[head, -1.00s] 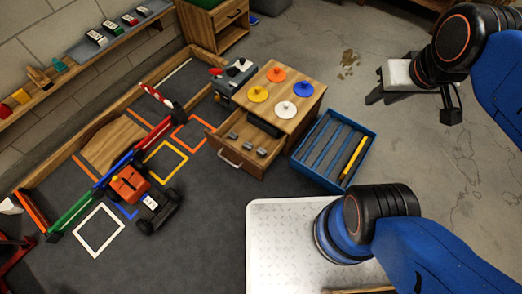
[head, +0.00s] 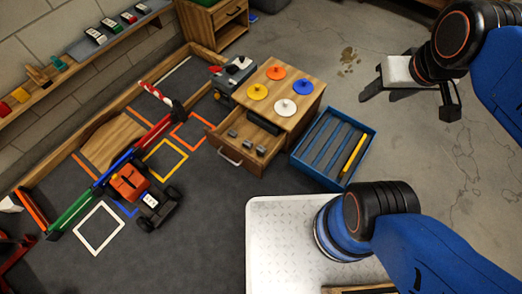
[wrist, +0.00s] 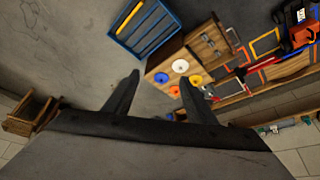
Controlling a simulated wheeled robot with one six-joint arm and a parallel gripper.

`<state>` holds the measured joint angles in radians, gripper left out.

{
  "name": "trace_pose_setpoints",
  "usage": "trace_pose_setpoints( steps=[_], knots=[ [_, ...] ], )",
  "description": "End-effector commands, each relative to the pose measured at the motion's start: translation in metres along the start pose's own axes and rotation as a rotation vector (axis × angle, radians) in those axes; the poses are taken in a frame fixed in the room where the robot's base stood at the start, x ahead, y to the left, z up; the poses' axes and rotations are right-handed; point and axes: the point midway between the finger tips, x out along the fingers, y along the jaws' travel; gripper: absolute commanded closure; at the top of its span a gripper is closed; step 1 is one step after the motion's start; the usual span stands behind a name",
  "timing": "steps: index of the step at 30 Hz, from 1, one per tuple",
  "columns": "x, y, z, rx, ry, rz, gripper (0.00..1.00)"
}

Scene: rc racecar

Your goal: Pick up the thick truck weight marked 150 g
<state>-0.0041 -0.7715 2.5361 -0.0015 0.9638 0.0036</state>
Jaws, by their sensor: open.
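Several small grey weights (head: 247,145) lie in the open drawer (head: 226,152) of the wooden cabinet in the head view. Their markings are too small to read, so I cannot tell which one is marked 150 g. They also show small in the wrist view (wrist: 208,40). My gripper (head: 374,92) is at the upper right of the head view, in the air over bare floor, well apart from the drawer. In the wrist view its two dark fingers (wrist: 160,82) are spread apart with nothing between them.
Orange, yellow, white and blue discs (head: 282,88) sit on the cabinet top. A blue crate (head: 372,150) with a yellow bar stands to its right. An orange-red truck (head: 128,183) with a white label stands by the colored bars at left. A metal-topped surface (head: 275,240) is in front.

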Motion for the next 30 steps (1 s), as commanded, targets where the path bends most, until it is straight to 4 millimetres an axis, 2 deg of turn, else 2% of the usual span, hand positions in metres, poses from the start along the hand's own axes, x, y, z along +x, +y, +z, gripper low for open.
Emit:
trace_pose_setpoints(
  steps=[5,11,21,30],
  knots=[
    [0.013,-0.006,-0.015,0.026,-0.022,-0.009,0.43],
    [0.043,-0.021,-0.044,0.088,-0.061,-0.023,0.43],
    [0.104,-0.055,-0.085,0.201,-0.13,-0.033,0.43],
    [0.167,-0.093,-0.108,0.296,-0.19,-0.027,0.43]
  ],
)
